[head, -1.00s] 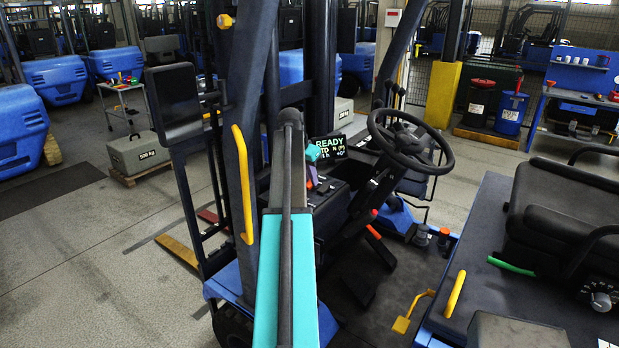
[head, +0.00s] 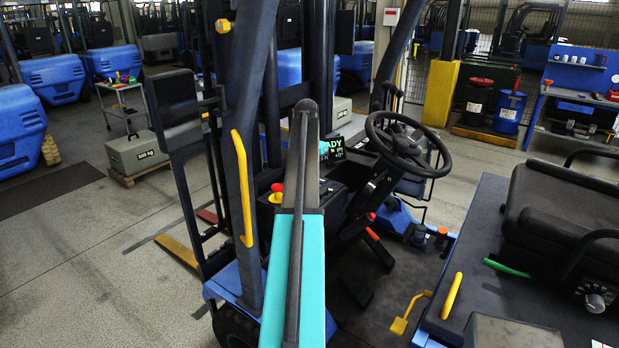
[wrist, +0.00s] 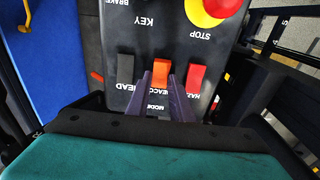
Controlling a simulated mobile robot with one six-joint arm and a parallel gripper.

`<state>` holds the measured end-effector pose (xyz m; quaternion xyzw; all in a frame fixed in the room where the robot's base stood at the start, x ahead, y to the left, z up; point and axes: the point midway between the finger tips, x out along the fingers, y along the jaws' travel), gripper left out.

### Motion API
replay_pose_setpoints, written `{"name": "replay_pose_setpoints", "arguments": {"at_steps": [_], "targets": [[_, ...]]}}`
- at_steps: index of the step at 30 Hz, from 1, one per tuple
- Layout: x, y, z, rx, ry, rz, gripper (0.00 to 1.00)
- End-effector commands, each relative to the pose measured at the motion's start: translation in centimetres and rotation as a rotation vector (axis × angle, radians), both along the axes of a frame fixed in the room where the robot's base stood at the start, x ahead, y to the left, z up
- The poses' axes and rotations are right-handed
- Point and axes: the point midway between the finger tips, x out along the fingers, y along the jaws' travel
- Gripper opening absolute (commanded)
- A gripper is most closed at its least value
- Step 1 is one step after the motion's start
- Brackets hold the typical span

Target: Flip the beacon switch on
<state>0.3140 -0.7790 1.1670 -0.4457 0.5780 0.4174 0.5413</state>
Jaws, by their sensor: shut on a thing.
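The orange beacon switch (wrist: 161,76) is the middle one of three rocker switches on a dark panel (wrist: 140,32) in the wrist view. Its label reads upside down and is partly covered. My gripper (wrist: 161,75) has its purple-grey fingers shut on the beacon switch, one at each side of it. A dark grey switch (wrist: 125,69) is on the left and a red hazard switch (wrist: 195,78) on the right. In the head view my gripper and the switches are hidden behind my arm.
A red stop button on a yellow base (wrist: 208,9) is close by on the panel; it shows too in the head view (head: 277,189). The steering wheel (head: 407,142) and display (head: 331,149) are right of my arm. A yellow grab handle (head: 242,188) stands left.

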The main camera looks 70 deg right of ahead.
Motion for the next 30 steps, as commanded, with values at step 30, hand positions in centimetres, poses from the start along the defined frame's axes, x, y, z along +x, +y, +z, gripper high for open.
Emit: {"name": "replay_pose_setpoints", "arguments": {"at_steps": [30], "targets": [[-0.07, -0.2, 0.03, 0.07, -0.017, 0.001, 0.39]]}}
